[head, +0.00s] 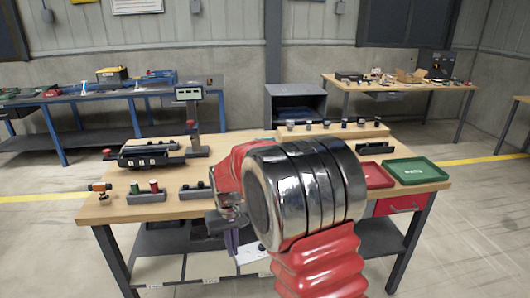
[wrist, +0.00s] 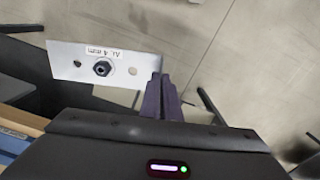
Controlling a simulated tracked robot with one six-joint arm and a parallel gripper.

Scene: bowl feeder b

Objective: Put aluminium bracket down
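The aluminium bracket is a flat pale metal plate (wrist: 118,68) with an upside-down "AL 4 mm" label, a dark nut-like fitting and small holes in the wrist view. My gripper (wrist: 161,98) has its dark purple fingers close together at the plate's right end, apparently gripping it. In the head view my gripper (head: 232,241) points down in front of the workbench's front edge. The bracket (head: 251,256) shows there as a pale plate beside the fingers, below the tabletop level. My arm hides the middle of the bench.
A red tray (head: 375,175) and a green tray (head: 415,171) are on the right. Bare wood shows at the front left.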

